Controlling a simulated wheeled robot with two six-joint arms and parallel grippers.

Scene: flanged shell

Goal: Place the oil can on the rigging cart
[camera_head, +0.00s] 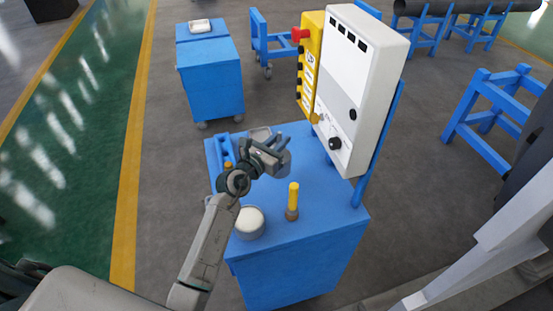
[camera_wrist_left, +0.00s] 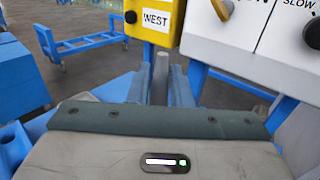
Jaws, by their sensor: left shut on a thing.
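My left gripper (camera_head: 279,143) is above the back part of a blue cart (camera_head: 305,233), in front of the control box. It is shut on a slim grey upright piece (camera_wrist_left: 161,76), which shows between the two fingers in the left wrist view. This looks like the spout of the oil can; its body is mostly hidden by the gripper. I cannot tell whether it touches the cart top. My right gripper is not in view. Which blue cart is the rigging cart is not marked.
A white-topped tin (camera_head: 249,222) and a yellow-handled tool (camera_head: 293,197) stand on the near cart top. A white control box (camera_head: 355,85) with a yellow panel (camera_head: 310,65) rises behind. Another blue cart (camera_head: 211,78) stands farther back. The front right of the cart top is clear.

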